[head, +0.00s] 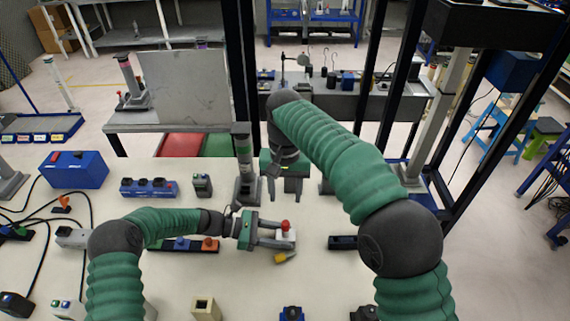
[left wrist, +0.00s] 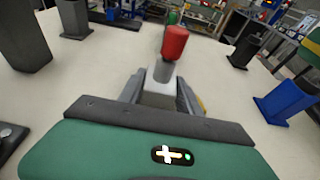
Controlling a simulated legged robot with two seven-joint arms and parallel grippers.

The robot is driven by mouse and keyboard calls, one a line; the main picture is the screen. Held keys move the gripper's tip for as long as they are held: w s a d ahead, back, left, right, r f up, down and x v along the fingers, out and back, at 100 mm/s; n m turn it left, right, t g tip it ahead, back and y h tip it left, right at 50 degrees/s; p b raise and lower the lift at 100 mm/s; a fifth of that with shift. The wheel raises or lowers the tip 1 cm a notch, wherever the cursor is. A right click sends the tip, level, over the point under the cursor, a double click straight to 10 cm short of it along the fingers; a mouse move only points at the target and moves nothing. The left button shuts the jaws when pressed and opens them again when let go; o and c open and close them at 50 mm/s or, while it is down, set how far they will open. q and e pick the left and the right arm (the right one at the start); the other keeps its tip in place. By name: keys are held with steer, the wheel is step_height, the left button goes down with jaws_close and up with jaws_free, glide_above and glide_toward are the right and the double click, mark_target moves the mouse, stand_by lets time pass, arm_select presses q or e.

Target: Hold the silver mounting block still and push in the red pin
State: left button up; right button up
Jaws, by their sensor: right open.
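The silver mounting block (head: 289,240) sits at the tips of my left gripper (head: 278,236), with a finger along each side. In the left wrist view, the block (left wrist: 159,92) stands between both fingers of the left gripper (left wrist: 160,98), which appear to touch it. The red pin (head: 285,225) stands upright out of the block's top; it also shows in the left wrist view (left wrist: 174,43), with part of its shaft visible below the red head. My right gripper (head: 285,187) is open and empty, pointing down, behind the block and pin. Its fingers are apart from the pin.
A yellow piece (head: 284,257) lies just in front of the block. A strip with coloured knobs (head: 185,245) lies left, and a dark blue block (head: 343,242) right.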

arm_select(q)
steer(key=o, duration=0.5)
